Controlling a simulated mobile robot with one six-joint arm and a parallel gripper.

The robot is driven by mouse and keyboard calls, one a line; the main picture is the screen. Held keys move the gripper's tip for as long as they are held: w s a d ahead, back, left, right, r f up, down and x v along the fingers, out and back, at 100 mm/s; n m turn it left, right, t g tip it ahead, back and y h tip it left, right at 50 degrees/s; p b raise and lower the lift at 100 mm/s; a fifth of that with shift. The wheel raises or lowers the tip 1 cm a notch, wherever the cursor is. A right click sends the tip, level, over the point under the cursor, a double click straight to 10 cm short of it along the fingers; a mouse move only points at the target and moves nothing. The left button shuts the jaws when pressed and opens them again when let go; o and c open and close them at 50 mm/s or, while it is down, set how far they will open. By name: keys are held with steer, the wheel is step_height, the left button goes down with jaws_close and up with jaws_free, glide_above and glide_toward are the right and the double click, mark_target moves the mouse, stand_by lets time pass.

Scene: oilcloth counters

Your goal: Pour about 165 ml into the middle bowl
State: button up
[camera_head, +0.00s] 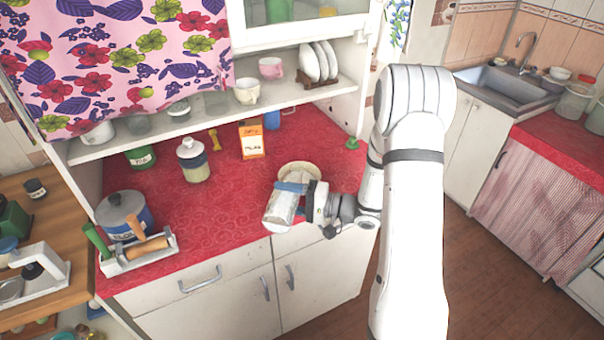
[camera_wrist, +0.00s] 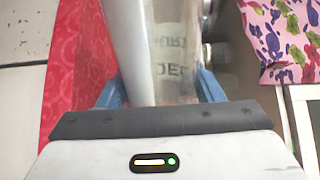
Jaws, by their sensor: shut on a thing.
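My gripper (camera_head: 291,188) is shut on a clear container with a whitish part (camera_head: 281,211), over the front edge of the red counter. The container looks tilted in the head view; its contents and any stream are not clear. In the wrist view, the blue fingers of my gripper (camera_wrist: 160,92) stand either side of the container (camera_wrist: 176,45), which bears dark lettering. One cream bowl (camera_head: 299,167) shows just behind the container, partly hidden by it and my gripper. I cannot tell whether it is the middle bowl; no other bowl shows clearly on this counter.
On the red counter (camera_head: 225,222) stand a lidded jar (camera_head: 194,165), an orange-and-white carton (camera_head: 252,141), a blue pot (camera_head: 126,214) and a white utensil tray (camera_head: 140,262). A shelf (camera_head: 215,118) with cups and plates overhangs the back. The counter's middle is clear.

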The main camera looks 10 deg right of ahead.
steer(key=shift+r+p, duration=0.3)
steer(key=shift+p, duration=0.3)
stand_by(1.2)
steer(key=f+b, duration=0.1)
steer(key=b, duration=0.2)
steer(key=shift+f, duration=0.35)
steer(key=shift+f+n+b, duration=0.15)
steer(key=shift+n+b, duration=0.55)
steer(key=shift+b, duration=0.5)
steer(key=shift+s+a+n+b, duration=0.15)
steer(key=shift+n+b, duration=0.15)
steer(key=shift+b, duration=0.2)
steer(key=shift+r, duration=0.35)
steer(key=s+f+n+b, duration=0.1)
steer(key=b, duration=0.2)
steer(key=shift+a+f, duration=0.1)
steer(key=shift+a, duration=0.05)
steer(key=shift+r+n, duration=0.2)
steer(key=shift+n, duration=0.1)
